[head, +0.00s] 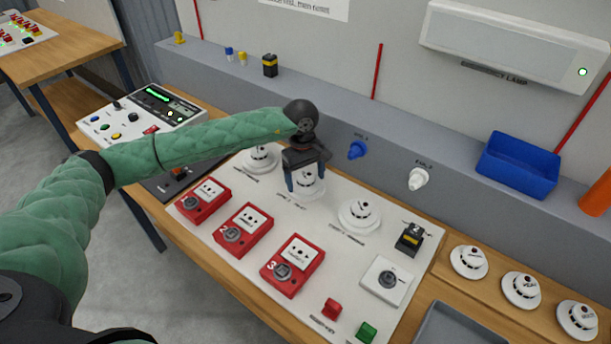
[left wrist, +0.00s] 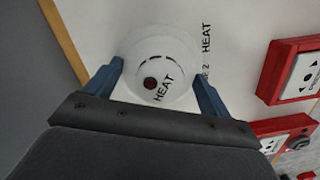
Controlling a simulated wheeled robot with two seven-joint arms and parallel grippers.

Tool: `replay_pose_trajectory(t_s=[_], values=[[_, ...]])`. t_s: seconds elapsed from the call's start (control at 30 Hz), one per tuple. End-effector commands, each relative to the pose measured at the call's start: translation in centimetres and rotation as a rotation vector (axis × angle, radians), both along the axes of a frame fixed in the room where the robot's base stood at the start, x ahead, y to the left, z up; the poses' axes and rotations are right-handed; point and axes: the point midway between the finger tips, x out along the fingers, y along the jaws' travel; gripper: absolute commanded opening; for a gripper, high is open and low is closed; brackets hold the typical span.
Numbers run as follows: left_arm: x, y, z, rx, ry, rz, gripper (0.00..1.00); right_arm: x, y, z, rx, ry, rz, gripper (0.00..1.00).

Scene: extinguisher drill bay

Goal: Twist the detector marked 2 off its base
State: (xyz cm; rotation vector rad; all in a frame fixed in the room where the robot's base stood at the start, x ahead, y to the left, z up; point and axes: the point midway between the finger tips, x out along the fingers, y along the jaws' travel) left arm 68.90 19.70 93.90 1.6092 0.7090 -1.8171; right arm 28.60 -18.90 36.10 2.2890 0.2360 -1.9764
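The detector marked 2 (head: 308,188) is a white round heat detector on the pale panel, in the middle of the back row of three. My left gripper (head: 306,178) is right over it, pointing down, its blue fingers apart on either side. In the left wrist view the detector (left wrist: 160,65) sits between the fingertips (left wrist: 156,70), with HEAT lettering and a dark red spot on its face. "2 HEAT" is printed on the panel beside it. I cannot tell whether the fingers touch it. My right gripper is out of view.
Detectors stand on the panel to the left (head: 259,158) and right (head: 359,214). Red call points (head: 243,231) line the front. Three more detectors (head: 521,289) sit on the wooden bench at right. A blue bin (head: 517,165) is on the ledge behind.

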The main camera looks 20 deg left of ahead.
Motion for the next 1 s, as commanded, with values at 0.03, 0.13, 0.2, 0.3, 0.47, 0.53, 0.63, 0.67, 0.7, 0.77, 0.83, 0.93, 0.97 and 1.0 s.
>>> replay_pose_trajectory(t_s=[0.03, 0.13, 0.2, 0.3, 0.47, 0.53, 0.63, 0.67, 0.7, 0.77, 0.83, 0.93, 0.97, 1.0], values=[[0.0, 0.0, 0.0, 0.0, 0.0, 0.0, 0.65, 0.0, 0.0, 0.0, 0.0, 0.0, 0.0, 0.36], [0.0, 0.0, 0.0, 0.0, 0.0, 0.0, 0.57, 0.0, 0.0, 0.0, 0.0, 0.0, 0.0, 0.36], [0.0, 0.0, 0.0, 0.0, 0.0, 0.004, 0.57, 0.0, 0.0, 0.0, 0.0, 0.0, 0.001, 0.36], [0.0, 0.0, -0.1, 0.0, 0.0, 0.021, 0.57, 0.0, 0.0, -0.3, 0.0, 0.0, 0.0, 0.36], [0.0, 0.0, -0.1, 0.0, -0.001, 0.061, 0.57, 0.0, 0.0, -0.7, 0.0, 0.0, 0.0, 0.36], [0.0, 0.0, -0.1, 0.0, -0.001, 0.077, 0.57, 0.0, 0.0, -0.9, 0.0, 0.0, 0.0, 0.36], [0.0, 0.0, -0.1, -0.001, -0.001, 0.101, 0.57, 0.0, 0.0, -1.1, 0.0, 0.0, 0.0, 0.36], [0.0, 0.0, -0.1, -0.001, -0.001, 0.109, 0.57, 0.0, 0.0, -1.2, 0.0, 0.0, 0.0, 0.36], [0.0, 0.0, -0.1, 0.0, 0.0, 0.119, 0.57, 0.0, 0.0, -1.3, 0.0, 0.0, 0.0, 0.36], [0.0, 0.0, -0.1, -0.001, -0.001, 0.133, 0.57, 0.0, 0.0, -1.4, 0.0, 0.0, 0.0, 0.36], [0.0, 0.0, -0.1, -0.001, -0.001, 0.148, 0.57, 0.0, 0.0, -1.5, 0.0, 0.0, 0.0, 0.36], [0.0, 0.0, 0.0, -0.001, -0.001, 0.162, 0.57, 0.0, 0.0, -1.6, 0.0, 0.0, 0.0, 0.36], [0.0, 0.0, 0.0, -0.001, -0.001, 0.165, 0.57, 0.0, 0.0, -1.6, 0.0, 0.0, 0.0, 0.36], [0.0, 0.0, 0.0, -0.001, -0.001, 0.167, 0.57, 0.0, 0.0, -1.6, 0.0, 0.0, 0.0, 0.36]])
